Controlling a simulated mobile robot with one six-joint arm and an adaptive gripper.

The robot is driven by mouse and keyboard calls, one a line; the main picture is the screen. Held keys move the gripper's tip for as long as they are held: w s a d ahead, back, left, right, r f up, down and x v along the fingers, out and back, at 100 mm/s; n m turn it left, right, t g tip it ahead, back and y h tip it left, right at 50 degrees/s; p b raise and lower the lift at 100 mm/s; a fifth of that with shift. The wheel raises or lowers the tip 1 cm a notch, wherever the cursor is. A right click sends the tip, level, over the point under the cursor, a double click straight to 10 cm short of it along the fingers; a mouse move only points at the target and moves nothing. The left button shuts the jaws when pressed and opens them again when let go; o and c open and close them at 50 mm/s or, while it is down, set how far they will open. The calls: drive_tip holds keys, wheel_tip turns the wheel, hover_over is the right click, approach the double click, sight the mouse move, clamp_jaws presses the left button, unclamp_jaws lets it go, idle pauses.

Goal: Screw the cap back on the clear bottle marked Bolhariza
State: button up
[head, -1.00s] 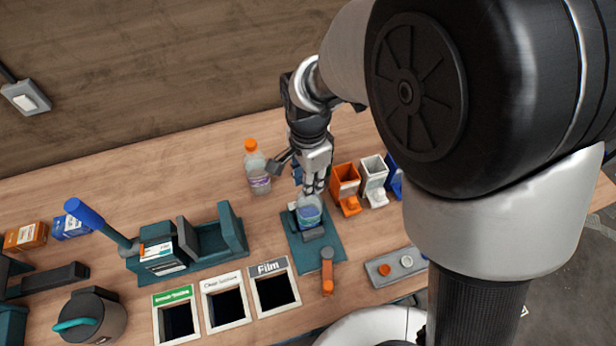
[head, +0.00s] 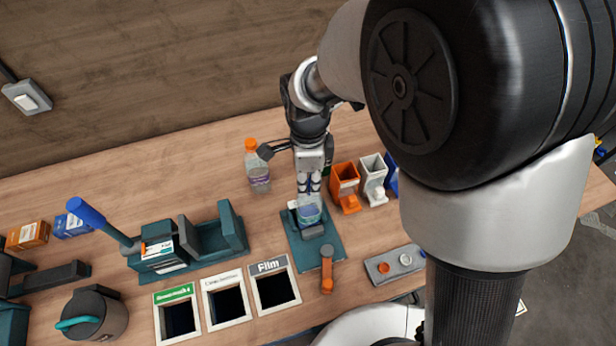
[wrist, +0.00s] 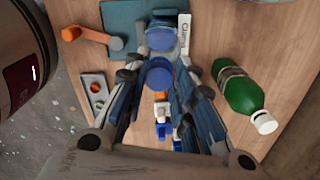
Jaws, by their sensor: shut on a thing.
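The clear bottle (head: 309,214) with a blue label stands in the clamp fixture (head: 333,250) on the teal mat. I cannot read its marking. In the wrist view the bottle (wrist: 160,37) shows at the top, beside the "Clamp" plate. My gripper (head: 309,190) points down just above the bottle. In the wrist view my gripper (wrist: 158,80) is shut on a round blue cap (wrist: 158,76) between its fingertips. I cannot tell whether the cap touches the bottle's neck, since the fingers hide it.
An orange-capped bottle (head: 258,168) stands to the left. A green bottle (wrist: 243,90) with a white cap shows in the wrist view. Orange (head: 345,180) and white (head: 373,174) bins stand at right. A grey tray (head: 407,271) holds small caps. Labelled bin openings (head: 230,278) line the front.

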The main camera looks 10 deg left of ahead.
drive_tip(key=m, duration=0.4)
drive_tip(key=shift+s+d+f+m, duration=0.1)
drive_tip(key=shift+s+f+m, duration=0.05)
drive_tip(key=shift+m, duration=0.25)
drive_tip(key=m+p, duration=0.1)
drive_tip(key=m, duration=0.4)
drive_tip(key=o, duration=1.1)
